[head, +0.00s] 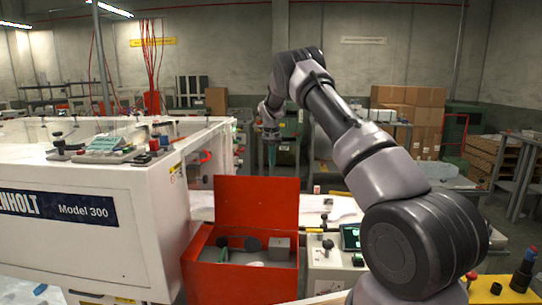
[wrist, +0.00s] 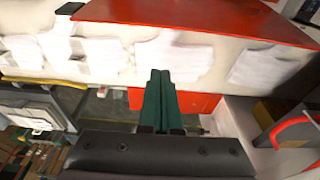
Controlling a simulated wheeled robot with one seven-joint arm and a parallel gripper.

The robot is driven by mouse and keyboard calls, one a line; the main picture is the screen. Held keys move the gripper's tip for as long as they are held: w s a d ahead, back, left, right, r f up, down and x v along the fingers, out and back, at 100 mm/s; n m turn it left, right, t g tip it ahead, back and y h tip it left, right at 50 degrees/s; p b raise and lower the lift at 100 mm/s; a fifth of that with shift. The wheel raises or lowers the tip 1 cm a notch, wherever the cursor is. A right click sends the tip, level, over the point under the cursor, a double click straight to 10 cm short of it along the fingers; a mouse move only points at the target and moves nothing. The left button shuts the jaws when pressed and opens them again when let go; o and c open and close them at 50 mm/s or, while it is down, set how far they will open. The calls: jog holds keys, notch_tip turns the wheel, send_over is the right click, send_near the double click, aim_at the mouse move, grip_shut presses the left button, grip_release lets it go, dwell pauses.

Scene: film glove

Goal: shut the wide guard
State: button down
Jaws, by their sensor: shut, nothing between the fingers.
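A wide red panel (head: 257,203) stands upright, raised at the back of an open red box (head: 238,283); it looks like the wide guard. Inside the box are dark round parts and a grey block. My gripper (head: 271,163) hangs above and behind the panel, its green fingers pointing down. In the wrist view the closed fingers (wrist: 160,72) hold nothing. A broad red surface (wrist: 200,18) crosses the top of that view, apart from the fingers. It may be the same panel. Contact between gripper and panel is not seen.
A white machine (head: 90,215) with clear covers stands left of the box. A bench section with knobs and a small screen (head: 350,237) lies to the right. White sheets or cloths (wrist: 175,55) lie near the fingers in the wrist view. Cardboard boxes (head: 410,110) stand far behind.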

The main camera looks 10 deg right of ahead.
jog(key=shift+s+a+f, duration=0.2)
jog(key=shift+s+f, duration=0.55)
jog(key=shift+f, duration=0.35)
jog(key=shift+s+a+f, duration=0.15)
jog(key=shift+s+f, duration=0.55)
jog(key=shift+f, duration=0.35)
jog(key=shift+s, duration=0.1)
